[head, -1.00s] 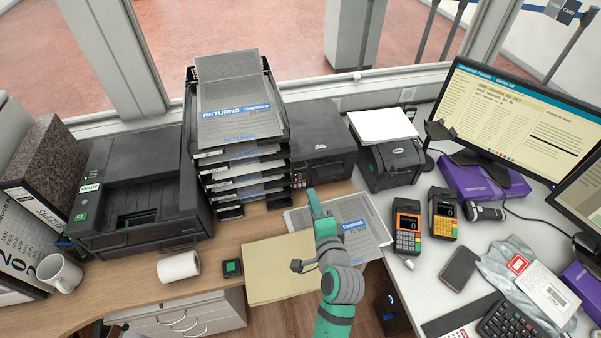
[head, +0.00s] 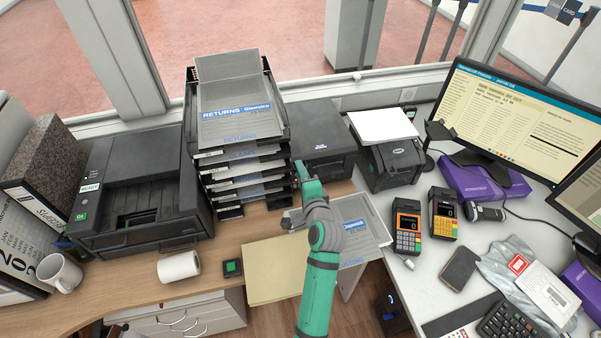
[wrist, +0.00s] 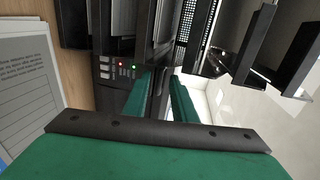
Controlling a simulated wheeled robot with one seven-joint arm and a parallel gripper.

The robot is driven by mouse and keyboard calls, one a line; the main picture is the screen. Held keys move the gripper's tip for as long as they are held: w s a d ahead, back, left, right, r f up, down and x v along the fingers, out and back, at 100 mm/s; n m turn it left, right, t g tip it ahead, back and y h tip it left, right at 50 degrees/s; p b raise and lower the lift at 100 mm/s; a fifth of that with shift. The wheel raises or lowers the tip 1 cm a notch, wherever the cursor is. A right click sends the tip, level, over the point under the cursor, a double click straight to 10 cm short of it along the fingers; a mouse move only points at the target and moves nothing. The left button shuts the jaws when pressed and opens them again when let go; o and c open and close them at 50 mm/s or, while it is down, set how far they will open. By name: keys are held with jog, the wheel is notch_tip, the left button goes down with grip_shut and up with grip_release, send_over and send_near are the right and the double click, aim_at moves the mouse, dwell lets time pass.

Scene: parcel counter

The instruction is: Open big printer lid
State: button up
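A wider black printer (head: 100,163) with a READY label stands at the left, apart from my gripper.
A letter tray stack (head: 238,165) stands close left of my gripper. Papers (head: 365,222) and a folder (head: 268,285) lie below my arm. A label printer (head: 392,163) stands to the right.

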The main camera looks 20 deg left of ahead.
jog(key=shift+w+a, duration=0.1)
jog(key=shift+c, duration=0.4)
grip_shut()
dwell(1.1)
